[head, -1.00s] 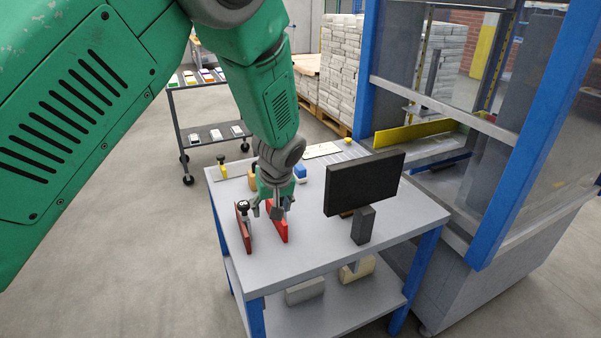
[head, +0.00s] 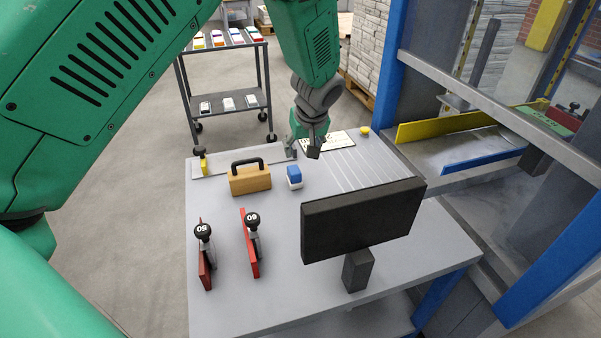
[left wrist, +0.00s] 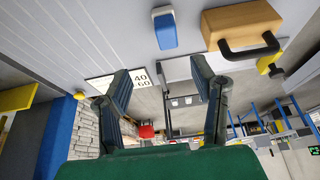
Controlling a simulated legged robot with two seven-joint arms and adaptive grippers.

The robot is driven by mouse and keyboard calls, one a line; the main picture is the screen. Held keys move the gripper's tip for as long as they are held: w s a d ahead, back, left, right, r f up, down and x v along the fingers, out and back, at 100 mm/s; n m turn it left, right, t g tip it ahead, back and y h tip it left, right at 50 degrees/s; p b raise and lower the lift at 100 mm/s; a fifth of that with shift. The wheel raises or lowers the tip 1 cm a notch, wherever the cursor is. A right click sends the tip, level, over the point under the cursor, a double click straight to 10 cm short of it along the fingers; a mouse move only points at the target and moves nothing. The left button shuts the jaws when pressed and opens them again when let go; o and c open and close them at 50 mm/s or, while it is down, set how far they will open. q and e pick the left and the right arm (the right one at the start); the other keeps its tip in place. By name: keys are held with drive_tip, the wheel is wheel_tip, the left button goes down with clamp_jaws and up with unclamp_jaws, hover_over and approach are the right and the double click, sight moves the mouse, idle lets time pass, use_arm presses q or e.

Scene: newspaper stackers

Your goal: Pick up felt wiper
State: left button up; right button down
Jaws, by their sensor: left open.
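The felt wiper appears to be the small block with a blue top and white lower part (head: 294,177) on the grey table (head: 225,305). It also shows at the top of the left wrist view (left wrist: 165,30). My left gripper (head: 303,151) is beyond it, near the table's back edge, with nothing between its fingers. In the left wrist view its two fingers (left wrist: 163,84) are spread apart, and the block lies outside them. My right gripper is not in view.
A wooden block with a black handle (head: 250,179) stands left of the blue-topped block. Two red plates with black knobs (head: 250,245) stand at the front left. A dark screen (head: 360,221) stands at the right. A printed card (head: 330,140) lies near the gripper.

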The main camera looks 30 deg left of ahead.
sight(295, 170)
use_arm(q)
drive_tip(key=x, duration=0.6)
drive_tip(key=shift+w+a+f, duration=0.1)
drive_tip(key=shift+a+f, duration=0.2)
drive_tip(key=shift+a, duration=0.1)
drive_tip(key=shift+a+f, duration=0.15)
drive_tip(key=shift+a, duration=0.2)
drive_tip(key=f, duration=0.2)
drive_tip(key=f+b, duration=0.1)
drive_tip(key=f, duration=0.1)
drive_tip(key=shift+w+a, duration=0.15)
drive_tip(key=shift+a, duration=0.1)
drive_tip(key=shift+w+d+f, duration=0.1)
drive_tip(key=shift+d+f, duration=0.1)
drive_tip(key=shift+a, duration=0.2)
drive_tip(key=shift+c, duration=0.4)
drive_tip(key=shift+a+f, duration=0.15)
drive_tip(key=shift+a, duration=0.2)
clamp_jaws()
